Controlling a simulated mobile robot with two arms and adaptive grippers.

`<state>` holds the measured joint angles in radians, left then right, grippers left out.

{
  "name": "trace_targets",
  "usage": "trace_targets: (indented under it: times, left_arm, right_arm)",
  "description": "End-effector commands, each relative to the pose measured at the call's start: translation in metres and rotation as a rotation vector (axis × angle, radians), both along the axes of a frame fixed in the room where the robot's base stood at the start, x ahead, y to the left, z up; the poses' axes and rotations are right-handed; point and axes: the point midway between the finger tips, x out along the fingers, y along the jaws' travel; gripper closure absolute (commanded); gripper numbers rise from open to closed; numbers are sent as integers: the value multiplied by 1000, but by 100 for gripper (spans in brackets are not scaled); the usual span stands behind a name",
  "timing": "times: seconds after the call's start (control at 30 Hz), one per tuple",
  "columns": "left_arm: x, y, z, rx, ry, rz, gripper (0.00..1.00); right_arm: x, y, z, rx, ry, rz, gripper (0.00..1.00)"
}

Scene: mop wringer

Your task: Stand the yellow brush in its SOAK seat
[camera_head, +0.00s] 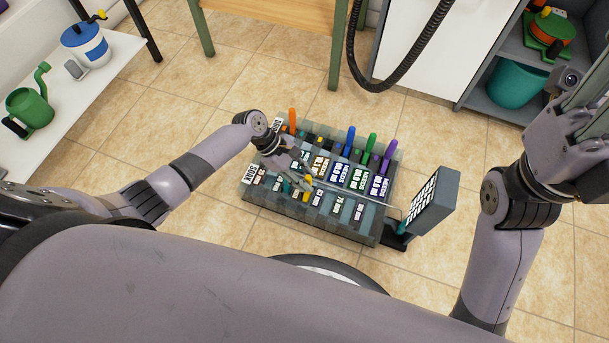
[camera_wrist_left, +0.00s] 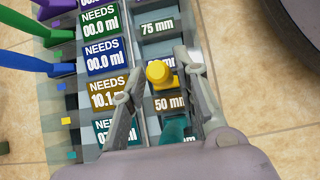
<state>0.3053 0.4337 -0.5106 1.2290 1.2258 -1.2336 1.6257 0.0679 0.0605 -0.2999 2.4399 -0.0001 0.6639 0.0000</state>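The yellow brush (camera_head: 307,195) stands in the front row of the grey rack (camera_head: 345,232), the row beside the end label that seems to read SOAK (camera_head: 248,174). The left wrist view shows its yellow top (camera_wrist_left: 158,73) from above, by the 50 mm label (camera_wrist_left: 170,103). My left gripper (camera_head: 301,180) is over this row. Its fingers (camera_wrist_left: 160,62) are on both sides of the yellow top, with narrow gaps beside it. The brush's lower end is hidden in the rack. My right gripper (camera_head: 590,105) is raised at the right edge, away from the rack and partly cut off.
Orange (camera_head: 292,119), blue (camera_head: 350,139), green (camera_head: 370,145) and purple (camera_head: 389,155) handles stand in the back row. A grey panel (camera_head: 434,201) stands at the rack's right end. A teal bucket (camera_head: 515,82) is on a shelf at upper right. Tiled floor around the rack is clear.

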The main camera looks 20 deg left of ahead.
Motion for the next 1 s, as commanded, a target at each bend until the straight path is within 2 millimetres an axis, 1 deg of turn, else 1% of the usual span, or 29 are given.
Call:
trace_targets:
  times: [0.03, 0.13, 0.17, 0.43, 0.53, 0.67, 0.9, 1.0]
  left_arm:
    - [0, 0, 0, 0, 0, 0, 66]
    - [0, 0, 0, 0, 0, 0, 59]
    - [0, 0, 0, 1, 0, 0, 58]
    - [0, 1, 0, 1, 1, 0, 58]
    - [0, 5, 4, 2, 0, 1, 58]
    - [1, 17, 20, 2, -2, 1, 58]
    - [2, 49, 60, 3, -2, 0, 58]
    - [2, 60, 74, 2, 0, 0, 58]
  right_arm:
    - [0, 0, 0, 0, -1, 0, 60]
    - [0, 0, 0, 0, -1, 0, 60]
    - [0, 0, 0, 1, -1, 0, 60]
    - [2, -1, -4, 4, 15, 0, 60]
    - [2, 0, -3, 3, 14, 0, 60]
    - [2, 0, -3, 2, 11, 0, 60]
    - [1, 0, -3, 1, 9, 0, 60]
    - [1, 0, -3, 1, 9, 0, 60]
